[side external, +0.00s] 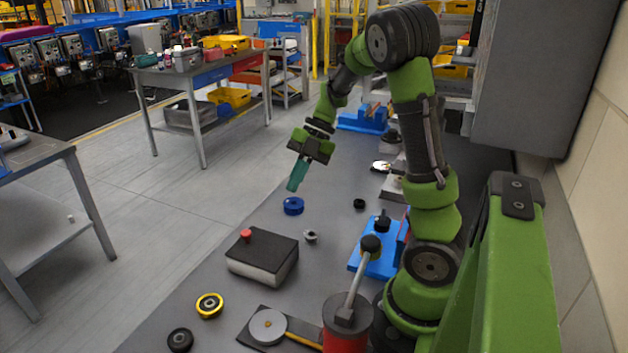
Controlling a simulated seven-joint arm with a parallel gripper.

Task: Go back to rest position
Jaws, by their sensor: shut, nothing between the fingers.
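My gripper (297,176) is in the side external view, near the middle of the picture. Its teal fingers are shut with nothing between them and point down, tilted a little to the left. It hangs in the air above the left edge of the grey table (200,318). A blue ring-shaped part (293,206) lies on the table just below the fingertips in the picture, apart from them.
A red cylinder with a lever (346,325) and a blue fixture (378,258) stand near my base. A grey cabinet (540,70) is behind right.

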